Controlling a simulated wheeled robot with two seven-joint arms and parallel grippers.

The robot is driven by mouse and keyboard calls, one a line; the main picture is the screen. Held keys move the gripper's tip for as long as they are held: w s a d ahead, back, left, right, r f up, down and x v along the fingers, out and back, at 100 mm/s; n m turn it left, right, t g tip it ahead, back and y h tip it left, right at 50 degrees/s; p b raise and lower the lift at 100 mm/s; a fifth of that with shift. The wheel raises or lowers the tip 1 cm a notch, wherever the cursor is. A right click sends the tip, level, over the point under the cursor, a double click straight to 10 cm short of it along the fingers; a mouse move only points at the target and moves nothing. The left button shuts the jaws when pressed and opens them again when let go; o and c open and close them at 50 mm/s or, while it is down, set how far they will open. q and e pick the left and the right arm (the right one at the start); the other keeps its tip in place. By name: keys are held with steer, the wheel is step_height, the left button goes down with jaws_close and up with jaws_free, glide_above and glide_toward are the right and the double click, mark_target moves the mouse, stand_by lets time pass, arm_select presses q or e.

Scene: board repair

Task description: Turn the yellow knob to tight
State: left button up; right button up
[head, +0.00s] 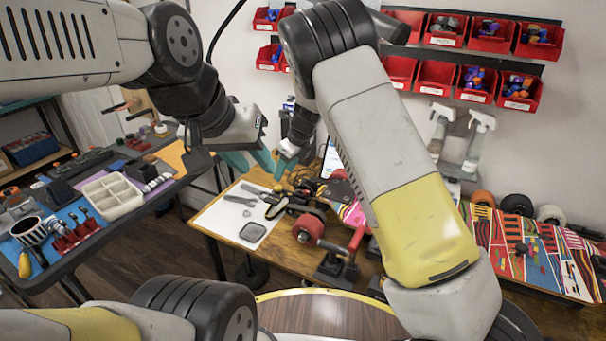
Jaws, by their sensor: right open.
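I cannot clearly make out the yellow knob; a small yellowish shape (303,176) lies just beyond the skateboard's near end, partly hidden by my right arm. The skateboard (347,212) has red wheels and a colourful deck and sits at the wooden workbench, mostly behind my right arm. My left gripper (250,160) has teal fingers and hangs above the back left of the bench; its finger gap is unclear. My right gripper (285,164) is open close beside it, near the yellowish shape, with its fingertips partly overlapped in view.
A white sheet (213,218) with hand tools and a dark square tray (253,232) lies on the bench's left. A black side table (150,200) holds a white divided box (112,195). Red bins (490,36) hang on the wall. Spray bottles (476,140) and a patterned deck (530,255) are at right.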

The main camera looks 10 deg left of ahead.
mark_target(278, 187)
steer(key=x, duration=0.7)
steer(key=shift+w+a+f, duration=0.1)
steer(key=shift+a+f, duration=0.05)
steer(key=shift+f, duration=0.2)
steer(key=shift+c, duration=0.5)
jaws_close()
